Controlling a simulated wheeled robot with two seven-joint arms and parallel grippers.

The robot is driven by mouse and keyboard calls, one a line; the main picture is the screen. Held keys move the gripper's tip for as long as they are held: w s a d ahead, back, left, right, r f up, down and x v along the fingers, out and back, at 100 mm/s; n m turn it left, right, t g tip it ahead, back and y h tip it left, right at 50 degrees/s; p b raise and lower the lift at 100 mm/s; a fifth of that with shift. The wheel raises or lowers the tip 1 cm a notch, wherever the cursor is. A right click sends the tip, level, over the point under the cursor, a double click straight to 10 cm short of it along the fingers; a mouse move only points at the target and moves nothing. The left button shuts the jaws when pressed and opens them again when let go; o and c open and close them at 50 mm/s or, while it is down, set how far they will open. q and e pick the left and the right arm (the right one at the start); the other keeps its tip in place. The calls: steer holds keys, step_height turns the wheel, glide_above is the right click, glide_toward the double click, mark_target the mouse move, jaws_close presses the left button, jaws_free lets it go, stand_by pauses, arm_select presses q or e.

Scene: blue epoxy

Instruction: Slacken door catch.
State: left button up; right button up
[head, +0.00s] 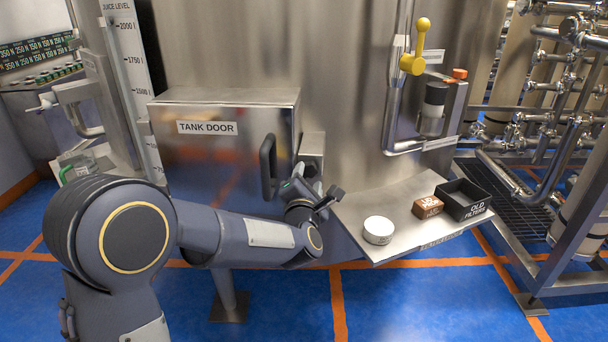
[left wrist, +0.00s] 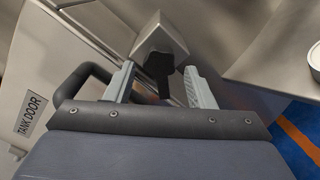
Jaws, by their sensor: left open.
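The tank door (head: 215,140) is a steel box-shaped door with a "TANK DOOR" label and a dark bar handle (head: 268,165); it looks closed. The door catch (head: 312,146) is a steel block at the door's right edge. In the left wrist view, the catch's metal body (left wrist: 160,38) shows with a black lever (left wrist: 158,68) hanging from it. My left gripper (head: 308,180) is just below the catch, partly hidden by its own wrist. In the left wrist view, its open fingers (left wrist: 160,80) stand either side of the lever; I see no clear contact. My right gripper is out of view.
A steel shelf (head: 352,218) to the right holds a white round tin (head: 378,230), a brown box (head: 427,207) and a black "OLD FILTERS" tray (head: 466,204). A yellow-handled valve (head: 415,60) is above. The door handle is close left of my gripper.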

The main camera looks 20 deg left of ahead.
arm_select(q)
steer(key=shift+w, duration=0.1)
steer(key=shift+w+a+f+b, duration=0.15)
steer(key=shift+w+b, duration=0.25)
steer(key=shift+w, duration=0.5)
